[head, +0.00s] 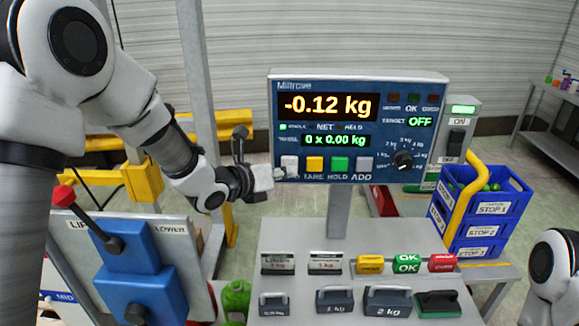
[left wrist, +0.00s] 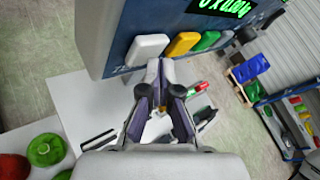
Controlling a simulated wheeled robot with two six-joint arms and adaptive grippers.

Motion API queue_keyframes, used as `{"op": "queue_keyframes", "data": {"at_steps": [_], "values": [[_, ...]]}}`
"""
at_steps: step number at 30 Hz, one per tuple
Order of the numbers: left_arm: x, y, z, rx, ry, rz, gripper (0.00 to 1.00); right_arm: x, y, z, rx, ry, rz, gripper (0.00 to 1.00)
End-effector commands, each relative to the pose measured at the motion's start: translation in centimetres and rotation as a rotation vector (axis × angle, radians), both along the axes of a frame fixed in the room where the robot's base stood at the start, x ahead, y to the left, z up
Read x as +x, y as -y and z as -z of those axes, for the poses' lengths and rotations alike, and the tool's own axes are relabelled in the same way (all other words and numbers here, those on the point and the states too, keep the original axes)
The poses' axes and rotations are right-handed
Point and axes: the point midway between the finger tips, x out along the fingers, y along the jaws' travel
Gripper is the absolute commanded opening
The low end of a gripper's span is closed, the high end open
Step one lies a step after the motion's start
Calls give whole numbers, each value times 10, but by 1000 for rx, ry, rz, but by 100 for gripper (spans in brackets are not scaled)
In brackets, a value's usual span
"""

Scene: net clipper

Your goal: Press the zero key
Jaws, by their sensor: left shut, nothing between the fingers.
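The Miltrove indicator (head: 400,90) reads -0.12 kg, with 0 x 0.00 kg below in green. A row of keys runs along its lower edge. The zero key (head: 289,163) is the white leftmost one; its label is hidden in the head view. In the left wrist view, the white key (left wrist: 147,47) is just beyond my fingertips. My left gripper (head: 276,174) is shut and empty, its tips at the lower left of this key. In the left wrist view, the tips (left wrist: 160,64) overlap the key's lower right edge; I cannot tell whether they touch.
Yellow (head: 314,164), green (head: 339,164) and grey (head: 364,164) keys sit to the right. Below, a grey bench (head: 300,235) carries weights and stamps. A blue lever box (head: 130,260) stands at left, blue crates (head: 480,238) at right. My right arm shows at lower right.

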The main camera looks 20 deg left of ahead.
Motion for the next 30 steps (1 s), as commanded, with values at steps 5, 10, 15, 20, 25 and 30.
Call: {"op": "queue_keyframes", "data": {"at_steps": [5,10,15,20,25,30], "values": [[0,0,0,0,0,0,0,0,0,0,0,0,0,40],[2,-1,0,-1,0,-1,0,0,0,1,0,0,0,40],[4,-1,0,-1,0,-1,0,0,0,1,0,0,0,40],[5,-2,0,-1,0,-1,0,0,0,2,0,0,0,40],[7,-2,0,-1,1,0,0,0,0,3,0,0,0,40],[8,-2,0,0,1,0,0,0,0,3,0,0,0,40]]}}
